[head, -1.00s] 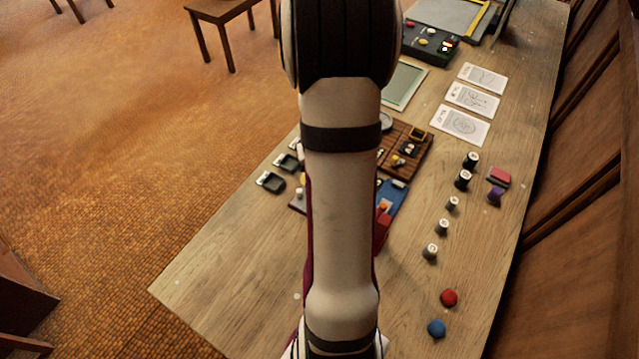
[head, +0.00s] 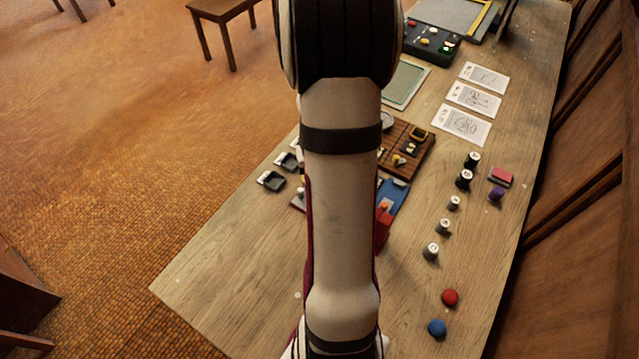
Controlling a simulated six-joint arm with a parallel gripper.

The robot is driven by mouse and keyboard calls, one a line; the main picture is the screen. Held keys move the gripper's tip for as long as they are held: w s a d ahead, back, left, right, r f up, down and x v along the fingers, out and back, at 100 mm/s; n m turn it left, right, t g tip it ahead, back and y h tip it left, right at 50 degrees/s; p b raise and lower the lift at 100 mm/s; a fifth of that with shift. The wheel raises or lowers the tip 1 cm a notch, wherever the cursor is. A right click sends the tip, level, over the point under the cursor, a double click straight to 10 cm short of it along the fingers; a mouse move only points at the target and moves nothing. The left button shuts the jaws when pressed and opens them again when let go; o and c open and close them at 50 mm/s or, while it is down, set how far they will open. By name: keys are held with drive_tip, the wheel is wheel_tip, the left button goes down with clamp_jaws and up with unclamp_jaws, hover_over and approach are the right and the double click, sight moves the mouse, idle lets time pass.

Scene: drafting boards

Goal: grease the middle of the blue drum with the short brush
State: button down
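My gripper is not in view; my own arm runs down the middle of the picture and covers part of the table. I cannot make out a blue drum or a short brush for certain. A blue flat-looking piece (head: 394,193) shows just right of my arm, beside a red block (head: 383,232), both partly hidden by the arm. A round blue piece (head: 436,328) lies near the front right of the table, below a round red one (head: 450,297).
A brown slatted board (head: 421,160) with small dark and yellow parts lies right of my arm. Several small black and grey capped pieces (head: 444,226) stand in a row. White cards (head: 474,99) lie farther back. Black trays (head: 272,181) sit left. The table's front left (head: 225,280) is clear.

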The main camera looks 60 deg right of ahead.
drive_tip(key=shift+d, duration=0.15)
drive_tip(key=shift+d, duration=0.25)
drive_tip(key=shift+a, duration=0.45)
idle(0.6)
drive_tip(key=shift+r, duration=0.1)
idle(0.9)
drive_tip(key=shift+r, duration=3.4)
